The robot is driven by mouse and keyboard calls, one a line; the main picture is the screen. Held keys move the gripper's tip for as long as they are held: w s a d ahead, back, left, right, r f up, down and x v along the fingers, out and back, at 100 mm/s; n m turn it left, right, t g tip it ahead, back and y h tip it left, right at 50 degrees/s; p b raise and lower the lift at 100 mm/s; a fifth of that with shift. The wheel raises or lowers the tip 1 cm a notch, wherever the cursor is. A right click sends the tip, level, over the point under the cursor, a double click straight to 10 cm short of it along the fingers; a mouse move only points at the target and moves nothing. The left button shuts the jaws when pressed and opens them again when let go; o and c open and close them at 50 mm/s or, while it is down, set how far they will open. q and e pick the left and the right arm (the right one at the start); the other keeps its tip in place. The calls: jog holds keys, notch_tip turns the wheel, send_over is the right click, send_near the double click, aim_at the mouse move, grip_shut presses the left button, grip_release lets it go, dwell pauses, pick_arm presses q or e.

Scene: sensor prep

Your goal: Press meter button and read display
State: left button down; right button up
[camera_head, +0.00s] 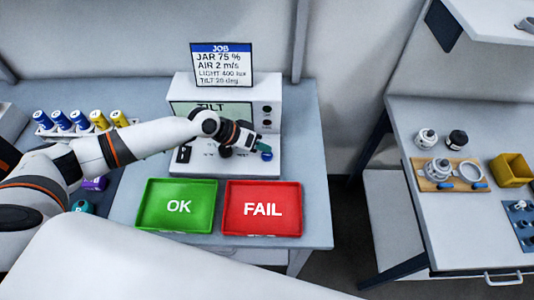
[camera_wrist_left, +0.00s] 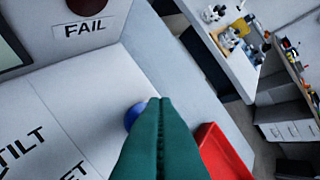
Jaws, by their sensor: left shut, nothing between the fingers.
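The white meter (camera_head: 271,88) stands on the left bench. Its pale green display (camera_head: 228,108) shows "TILT"; my arm covers its lower part. A round blue button (camera_head: 266,156) is at the right of the meter's base. My left gripper (camera_head: 262,147) is shut and empty, its green fingertips just over this button. In the left wrist view the fingers (camera_wrist_left: 160,130) partly cover the blue button (camera_wrist_left: 133,114); I cannot tell whether they touch it. Labels ending "TILT" and "ET" lie on the base left of it. My right gripper is not in view.
A job sign (camera_head: 222,66) on top reads JAR 75 %, AIR 2 m/s, LIGHT 400 lux, TILT 20 deg. A green OK tray (camera_head: 150,217) and red FAIL tray (camera_head: 290,228) lie in front. Blue and yellow jars (camera_head: 80,119) stand left. Another bench (camera_head: 450,230) is right.

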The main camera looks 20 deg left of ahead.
aim_at(262, 155)
pick_arm(q)
jog(key=shift+f, duration=0.1)
jog(key=shift+f+b, duration=0.3)
jog(key=shift+f+b, duration=0.35)
jog(key=shift+f, duration=0.2)
dwell(0.8)
jog(key=shift+r, duration=0.1)
jog(key=shift+r+p, duration=0.75)
jog(key=shift+r, duration=0.05)
notch_tip(262, 155, up, 5)
jog(key=p, duration=0.4)
jog(key=shift+r, duration=0.1)
dwell(0.4)
